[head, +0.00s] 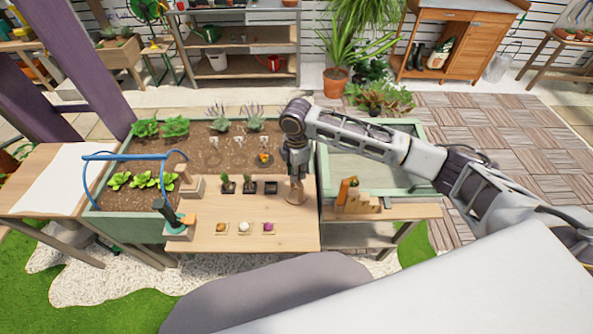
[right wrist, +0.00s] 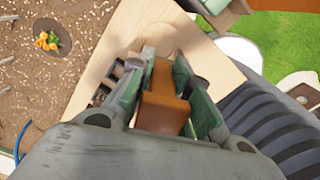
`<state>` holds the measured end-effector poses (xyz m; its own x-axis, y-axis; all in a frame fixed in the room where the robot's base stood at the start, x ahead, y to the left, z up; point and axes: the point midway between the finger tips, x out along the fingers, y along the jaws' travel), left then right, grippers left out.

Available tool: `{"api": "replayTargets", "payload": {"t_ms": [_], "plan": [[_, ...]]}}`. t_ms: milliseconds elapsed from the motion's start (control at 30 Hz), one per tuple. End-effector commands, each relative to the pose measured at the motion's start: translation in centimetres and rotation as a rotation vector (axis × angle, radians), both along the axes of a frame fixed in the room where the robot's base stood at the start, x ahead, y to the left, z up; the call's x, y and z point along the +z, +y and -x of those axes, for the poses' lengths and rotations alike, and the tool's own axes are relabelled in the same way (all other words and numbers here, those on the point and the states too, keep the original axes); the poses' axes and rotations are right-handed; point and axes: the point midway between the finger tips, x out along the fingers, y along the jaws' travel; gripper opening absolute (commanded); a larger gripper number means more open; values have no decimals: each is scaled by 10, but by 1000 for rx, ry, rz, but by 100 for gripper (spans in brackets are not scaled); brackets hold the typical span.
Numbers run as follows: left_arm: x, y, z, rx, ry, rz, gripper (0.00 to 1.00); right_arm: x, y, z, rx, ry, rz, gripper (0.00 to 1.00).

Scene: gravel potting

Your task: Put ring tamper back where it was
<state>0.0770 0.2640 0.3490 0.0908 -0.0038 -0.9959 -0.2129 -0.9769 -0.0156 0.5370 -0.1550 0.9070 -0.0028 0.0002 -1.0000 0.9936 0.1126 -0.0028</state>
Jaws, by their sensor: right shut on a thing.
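My right gripper (head: 296,172) points down over the right part of the wooden worktable (head: 215,243). In the right wrist view the fingers (right wrist: 165,95) close on a brown block-like handle (right wrist: 163,106). A round pale wooden disc (right wrist: 178,38) shows past the fingertips, low over the table or touching it; I cannot tell which. My left gripper is not in view.
Small dark pots (head: 249,184) stand left of the gripper. Small trays with an orange, a white and a purple item (head: 268,227) lie nearer the front. A stepped wooden rack (head: 357,202) stands to the right. The planter bed (head: 195,150) lies behind.

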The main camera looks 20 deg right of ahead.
Motion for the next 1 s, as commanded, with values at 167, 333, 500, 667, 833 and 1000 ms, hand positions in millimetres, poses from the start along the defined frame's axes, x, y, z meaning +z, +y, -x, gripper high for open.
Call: {"api": "replayTargets", "payload": {"t_ms": [167,333,500,667,833,1000], "plan": [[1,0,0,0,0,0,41,-1,0,0,0,0,0,35],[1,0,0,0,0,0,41,-1,0,0,0,0,0,41],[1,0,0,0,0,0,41,-1,0,0,0,0,0,41],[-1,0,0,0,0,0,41,1,0,0,0,-1,0,41],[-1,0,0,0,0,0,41,13,0,0,1,-2,0,41],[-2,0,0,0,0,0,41,34,0,-1,1,-2,-1,41]]}}
